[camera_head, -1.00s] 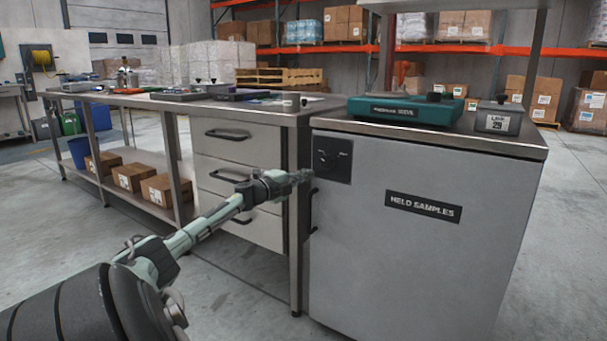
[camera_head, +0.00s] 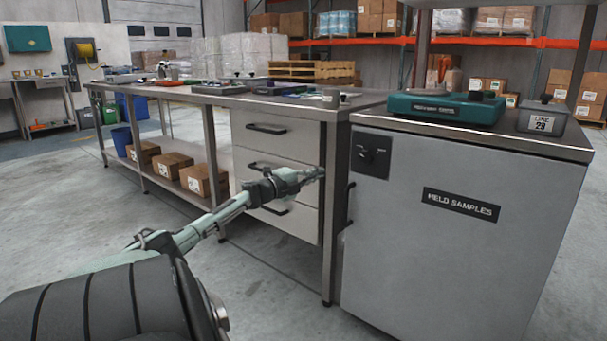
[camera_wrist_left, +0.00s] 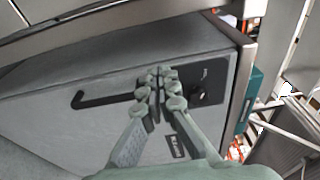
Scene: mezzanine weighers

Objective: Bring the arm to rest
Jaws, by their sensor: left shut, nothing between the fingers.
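My left arm reaches in from the lower left in the head view. Its gripper (camera_head: 312,174) is shut and empty, in front of the drawer bank and near the bench leg. In the left wrist view the gripper (camera_wrist_left: 158,78) shows with its fingers together, over the image of the grey cabinet (camera_wrist_left: 50,115). The cabinet (camera_head: 440,255) is labelled HELD SAMPLES and its door looks shut. Its dark knob plate (camera_head: 371,153) is to the right of the gripper, with a visible gap in the head view. My right gripper is not in view.
A steel bench with drawers (camera_head: 285,133) stands left of the cabinet. A teal scale (camera_head: 445,107) and a grey block marked LINE 29 (camera_head: 542,120) sit on the cabinet top. Cartons (camera_head: 203,181) lie on the lower shelf. The floor (camera_head: 60,215) at left is clear.

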